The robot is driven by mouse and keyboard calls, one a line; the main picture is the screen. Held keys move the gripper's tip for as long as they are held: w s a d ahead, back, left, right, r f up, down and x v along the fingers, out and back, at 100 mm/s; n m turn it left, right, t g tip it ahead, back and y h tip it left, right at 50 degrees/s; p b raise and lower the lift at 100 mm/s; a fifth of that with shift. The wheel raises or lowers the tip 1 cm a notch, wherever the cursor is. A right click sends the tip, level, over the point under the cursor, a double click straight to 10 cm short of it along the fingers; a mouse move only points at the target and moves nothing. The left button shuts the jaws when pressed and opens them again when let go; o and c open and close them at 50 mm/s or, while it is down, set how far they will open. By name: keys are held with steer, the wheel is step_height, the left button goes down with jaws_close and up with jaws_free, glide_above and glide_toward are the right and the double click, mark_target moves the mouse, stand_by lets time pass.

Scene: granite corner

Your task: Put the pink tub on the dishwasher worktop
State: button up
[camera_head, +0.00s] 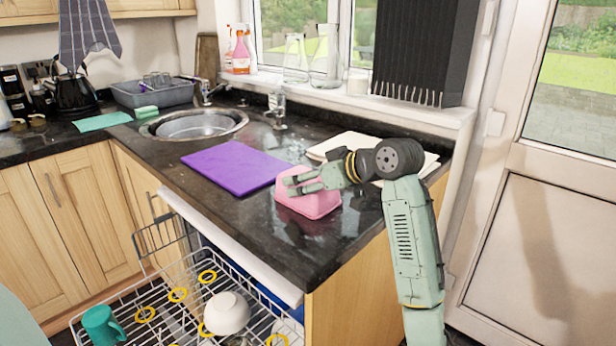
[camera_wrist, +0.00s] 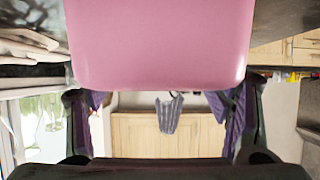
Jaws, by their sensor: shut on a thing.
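The pink tub (camera_head: 310,204) is at the front right of the dark granite worktop (camera_head: 232,214), above the open dishwasher. It looks upright and at worktop level, though I cannot tell whether its base touches the stone. My gripper (camera_head: 291,186) is shut on the tub's upper part, reaching in from the right. In the wrist view the tub (camera_wrist: 160,45) fills the upper middle, and my gripper's fingers (camera_wrist: 160,115) show on either side below it. The fingers hide part of the tub's top in the head view.
A purple board (camera_head: 236,169) lies just left of the tub. Pale boards or books (camera_head: 352,147) lie behind my wrist. The dishwasher rack (camera_head: 180,310) is pulled out below, holding a white bowl (camera_head: 227,313) and a teal mug (camera_head: 101,325). Bare worktop lies in front of the tub.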

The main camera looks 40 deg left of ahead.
steer(key=shift+f, duration=0.15)
steer(key=o, duration=1.2)
steer(key=shift+c, duration=0.2)
